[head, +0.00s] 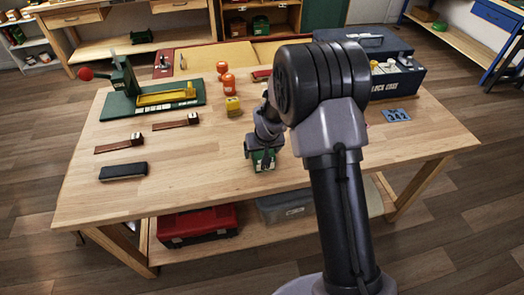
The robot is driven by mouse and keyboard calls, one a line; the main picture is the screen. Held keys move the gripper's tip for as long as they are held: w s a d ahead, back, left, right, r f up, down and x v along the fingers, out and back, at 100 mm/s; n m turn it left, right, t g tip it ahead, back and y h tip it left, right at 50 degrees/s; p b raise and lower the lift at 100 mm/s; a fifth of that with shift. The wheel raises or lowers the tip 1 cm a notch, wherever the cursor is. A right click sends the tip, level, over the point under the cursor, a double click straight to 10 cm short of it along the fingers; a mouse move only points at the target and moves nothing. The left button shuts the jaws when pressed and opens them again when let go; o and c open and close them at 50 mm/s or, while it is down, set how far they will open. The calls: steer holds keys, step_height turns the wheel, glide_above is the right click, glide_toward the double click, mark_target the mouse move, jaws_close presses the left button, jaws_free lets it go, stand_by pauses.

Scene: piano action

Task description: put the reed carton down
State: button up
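A small green carton (264,163), which I take to be the reed carton, is at the tips of my gripper (262,157), over the middle of the wooden workbench (330,170). My gripper points down and its dark fingers sit around the carton, partly covering it. The carton is at or just above the bench top; I cannot tell whether its underside touches the wood.
Two wooden hammers (120,143) and a black block (123,171) lie left. A blue case (398,82) and blue plate (396,115) are right.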

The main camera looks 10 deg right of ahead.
steer(key=p+v, duration=0.4)
steer(key=v, duration=0.9)
steer(key=shift+w+r, duration=0.1)
steer(key=shift+w, duration=0.05)
steer(key=s+a+r+m+t+y, duration=0.1)
steer(key=s+a+r+m, duration=0.15)
steer(key=s+r, duration=1.5)
steer(key=s+a+m+y, duration=0.1)
steer(key=s+m, duration=0.1)
steer(key=s, duration=0.9)
steer(key=shift+a+r, duration=0.2)
steer(key=shift+r, duration=0.25)
steer(key=shift+s+f+b, duration=0.1)
steer(key=shift+f+b, duration=0.25)
